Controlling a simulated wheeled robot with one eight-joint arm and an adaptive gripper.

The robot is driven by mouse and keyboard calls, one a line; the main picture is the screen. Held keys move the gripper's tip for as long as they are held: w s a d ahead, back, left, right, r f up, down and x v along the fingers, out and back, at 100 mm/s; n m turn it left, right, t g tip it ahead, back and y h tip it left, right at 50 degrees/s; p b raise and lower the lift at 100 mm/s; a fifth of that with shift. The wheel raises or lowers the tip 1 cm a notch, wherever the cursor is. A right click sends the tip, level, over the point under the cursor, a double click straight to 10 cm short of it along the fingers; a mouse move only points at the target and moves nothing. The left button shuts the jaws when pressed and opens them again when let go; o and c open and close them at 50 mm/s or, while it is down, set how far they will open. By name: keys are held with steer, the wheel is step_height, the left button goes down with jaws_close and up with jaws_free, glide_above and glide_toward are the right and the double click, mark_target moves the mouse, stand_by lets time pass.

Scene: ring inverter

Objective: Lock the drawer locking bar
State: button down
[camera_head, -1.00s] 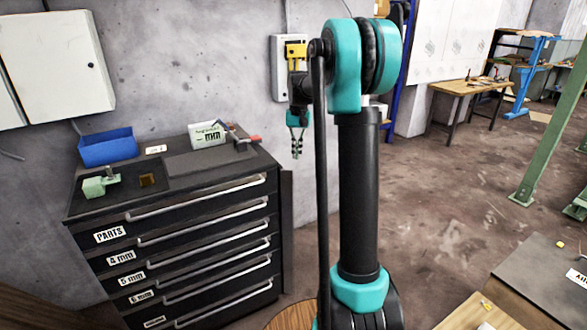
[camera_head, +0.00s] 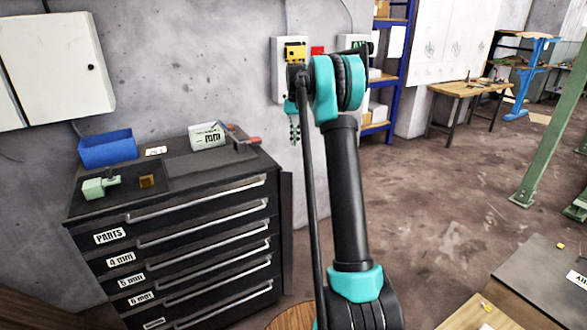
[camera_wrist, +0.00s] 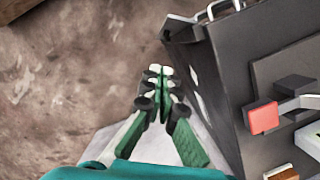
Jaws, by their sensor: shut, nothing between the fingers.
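The dark drawer cabinet (camera_head: 185,262) stands against the wall at the left, its drawers closed. A tall dark strip (camera_head: 287,212) runs along its right front edge and looks like the locking bar; it stands out from the side. In the wrist view a dark upright panel (camera_wrist: 195,62) at the cabinet's edge (camera_wrist: 245,45) seems to be the same bar. My gripper (camera_wrist: 160,72) is shut and empty, beside that panel on its left, apart from it as far as I can see. In the head view my gripper (camera_head: 295,132) hangs above and right of the cabinet's right edge.
On the cabinet top are a blue bin (camera_head: 108,147), a green vise-like part (camera_head: 100,187), a small brown block (camera_head: 147,181) and a white box (camera_head: 207,136). A red-ended tool (camera_wrist: 262,117) lies near the right edge. Open floor (camera_wrist: 60,80) lies beside the cabinet.

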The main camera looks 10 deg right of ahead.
steer(key=s+a+f, duration=0.2)
steer(key=s+f, duration=0.4)
steer(key=f, duration=0.3)
steer(key=shift+f, duration=0.35)
